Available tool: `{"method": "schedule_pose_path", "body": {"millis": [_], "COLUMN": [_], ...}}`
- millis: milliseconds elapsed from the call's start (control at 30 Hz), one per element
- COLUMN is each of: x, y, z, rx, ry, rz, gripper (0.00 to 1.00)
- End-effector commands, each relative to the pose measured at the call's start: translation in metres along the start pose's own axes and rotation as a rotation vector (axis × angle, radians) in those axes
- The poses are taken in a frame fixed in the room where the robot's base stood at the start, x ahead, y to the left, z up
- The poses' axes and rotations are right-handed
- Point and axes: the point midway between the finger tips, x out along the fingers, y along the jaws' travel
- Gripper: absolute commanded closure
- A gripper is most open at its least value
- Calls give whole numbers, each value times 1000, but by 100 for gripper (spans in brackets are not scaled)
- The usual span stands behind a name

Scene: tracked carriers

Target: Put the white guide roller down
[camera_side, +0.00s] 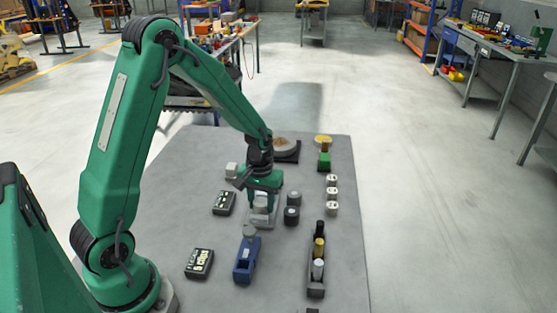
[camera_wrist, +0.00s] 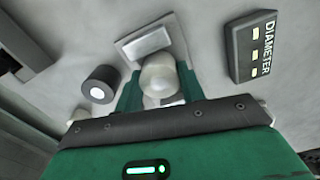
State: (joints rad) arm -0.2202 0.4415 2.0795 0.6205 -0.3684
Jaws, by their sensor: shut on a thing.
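My gripper (camera_side: 262,192) is low over the middle of the grey table. It is shut on the white guide roller (camera_wrist: 158,76), which sits between its two green fingers in the wrist view. In the side view the pale roller (camera_side: 261,203) shows just under the jaws. A pale grey block (camera_side: 260,221) is right below or beside the roller; it also shows beyond the roller in the wrist view (camera_wrist: 130,46). I cannot tell whether the roller touches it.
Dark rollers (camera_side: 292,215) stand just right of my gripper. A row of white-topped pieces (camera_side: 332,194) stands farther right. A dark panel marked DIAMETER (camera_wrist: 255,48), a blue holder (camera_side: 243,266) and a tray of cylinders (camera_side: 315,291) are nearby.

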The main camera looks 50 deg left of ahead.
Motion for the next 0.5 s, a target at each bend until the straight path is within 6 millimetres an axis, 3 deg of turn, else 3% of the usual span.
{"method": "schedule_pose_path", "body": {"millis": [400, 433, 500], "x": [3, 3, 3], "y": [0, 0, 0], "z": [0, 0, 0], "rx": [0, 0, 0], "ry": [0, 0, 0], "rz": [0, 0, 0], "gripper": [90, 55, 41]}}
